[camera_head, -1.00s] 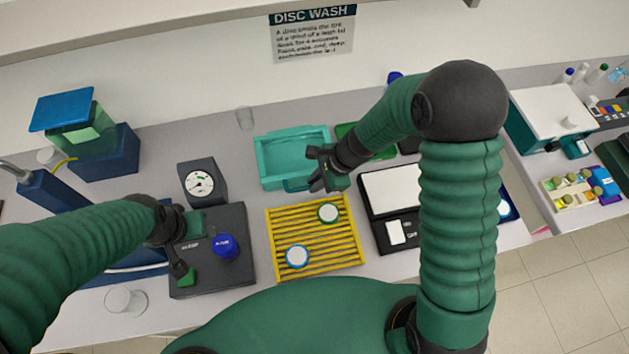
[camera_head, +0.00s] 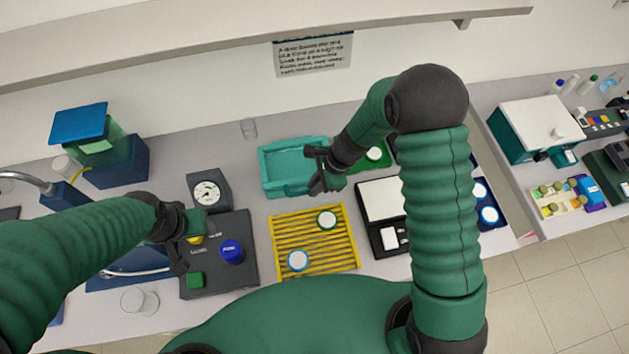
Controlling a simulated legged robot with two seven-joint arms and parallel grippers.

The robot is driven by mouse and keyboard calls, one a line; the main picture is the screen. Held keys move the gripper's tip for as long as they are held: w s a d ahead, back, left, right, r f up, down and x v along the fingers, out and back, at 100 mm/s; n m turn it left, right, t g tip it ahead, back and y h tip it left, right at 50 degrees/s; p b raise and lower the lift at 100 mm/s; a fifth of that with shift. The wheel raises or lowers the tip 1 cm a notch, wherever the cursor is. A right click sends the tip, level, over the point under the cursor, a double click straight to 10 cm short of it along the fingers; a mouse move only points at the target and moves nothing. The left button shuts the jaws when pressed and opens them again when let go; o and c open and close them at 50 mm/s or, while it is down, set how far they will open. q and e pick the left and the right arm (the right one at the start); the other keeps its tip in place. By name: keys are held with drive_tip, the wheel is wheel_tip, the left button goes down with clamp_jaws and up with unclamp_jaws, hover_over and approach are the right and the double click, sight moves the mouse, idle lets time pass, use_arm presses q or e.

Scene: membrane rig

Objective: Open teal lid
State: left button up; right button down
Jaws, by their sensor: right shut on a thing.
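A teal rectangular tray-like piece (camera_head: 268,178), which looks like the teal lid, lies flat at the middle back of the bench. My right gripper (camera_head: 317,188) is at its front right corner, pointing down and left. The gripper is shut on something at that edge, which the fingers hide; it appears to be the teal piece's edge. My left gripper (camera_head: 186,250) hangs over the dark control block at the left. Whether its fingers are open is unclear.
A yellow ribbed rack (camera_head: 278,248) holds two white discs in front of the teal piece. A black scale (camera_head: 379,223) stands to its right, a dial gauge (camera_head: 207,190) to its left. The control block (camera_head: 235,278) has a blue knob. A clear glass (camera_head: 138,300) stands at the front left.

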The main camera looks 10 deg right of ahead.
use_arm(q)
drive_tip(key=w+p+v, duration=0.2)
drive_tip(key=p+v, duration=0.5)
drive_tip(key=v, duration=0.2)
drive_tip(key=shift+s+r, duration=0.45)
drive_tip(key=shift+r, duration=0.05)
use_arm(e)
drive_tip(key=w+r+g, duration=0.1)
drive_tip(key=w+r, duration=0.3)
drive_tip(key=r, duration=0.5)
drive_tip(key=shift+w+d+r, duration=0.15)
drive_tip(key=shift+w+r, duration=0.15)
drive_tip(key=shift+w, duration=0.1)
